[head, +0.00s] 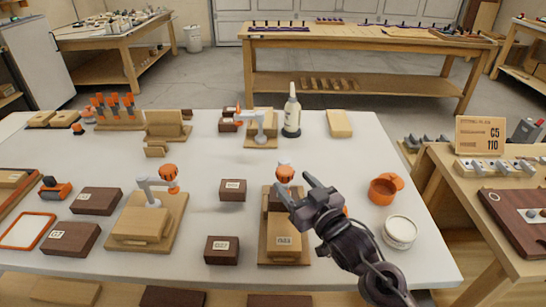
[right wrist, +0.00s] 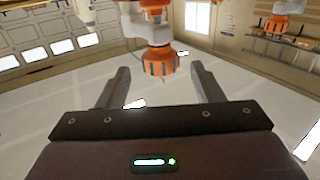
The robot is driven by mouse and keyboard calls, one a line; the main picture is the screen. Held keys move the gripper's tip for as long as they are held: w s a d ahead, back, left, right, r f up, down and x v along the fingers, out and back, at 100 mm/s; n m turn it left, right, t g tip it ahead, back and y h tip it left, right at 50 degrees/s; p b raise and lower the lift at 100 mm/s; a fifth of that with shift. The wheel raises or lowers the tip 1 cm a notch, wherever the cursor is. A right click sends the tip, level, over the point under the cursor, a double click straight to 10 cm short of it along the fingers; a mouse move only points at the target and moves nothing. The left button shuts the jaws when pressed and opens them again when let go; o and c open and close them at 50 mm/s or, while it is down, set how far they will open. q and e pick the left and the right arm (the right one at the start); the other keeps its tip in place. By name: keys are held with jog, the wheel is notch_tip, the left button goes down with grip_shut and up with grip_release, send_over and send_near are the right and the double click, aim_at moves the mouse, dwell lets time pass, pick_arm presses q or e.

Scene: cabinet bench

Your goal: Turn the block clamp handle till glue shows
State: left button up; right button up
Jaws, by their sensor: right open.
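A block clamp with an orange handle (head: 284,172) stands on a wooden base (head: 291,262) at the bench's front middle. Dark and pale wood blocks (head: 284,240) lie on that base. My right gripper (head: 296,188) is open and empty, just right of and in front of the handle. In the right wrist view the orange handle (right wrist: 158,62) appears between the two fingers, beyond their tips; it looks apart from them. My arm partly hides the clamp, and I cannot see any glue at the block joint. My left gripper is out of view.
Another orange-handled clamp (head: 160,192) stands to the left and a third (head: 258,122) at the back. A glue bottle (head: 292,112) stands behind. Dark blocks (head: 232,190) lie left of the gripper; an orange cup (head: 383,190) and a round white-topped tin (head: 400,230) are to its right.

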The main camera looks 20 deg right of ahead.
aim_at(285, 165)
jog(key=shift+p+x, duration=0.35)
jog(key=shift+x, duration=3)
jog(key=shift+r, duration=0.1)
jog(key=c, duration=1)
jog(key=shift+o, duration=0.2)
jog(key=shift+m+h, duration=0.3)
jog(key=shift+h, duration=0.2)
jog(key=shift+m+t+h+p, duration=0.3)
jog(key=shift+m+h, duration=0.6)
jog(key=shift+h, duration=0.3)
jog(key=shift+d+m+g+h+p, duration=0.2)
jog(key=shift+m+h+p, duration=0.25)
jog(key=shift+m+h, duration=0.8)
jog(key=shift+d+m+g+h+p, duration=0.2)
jog(key=shift+m+h+p, duration=0.35)
jog(key=shift+h, duration=1.3)
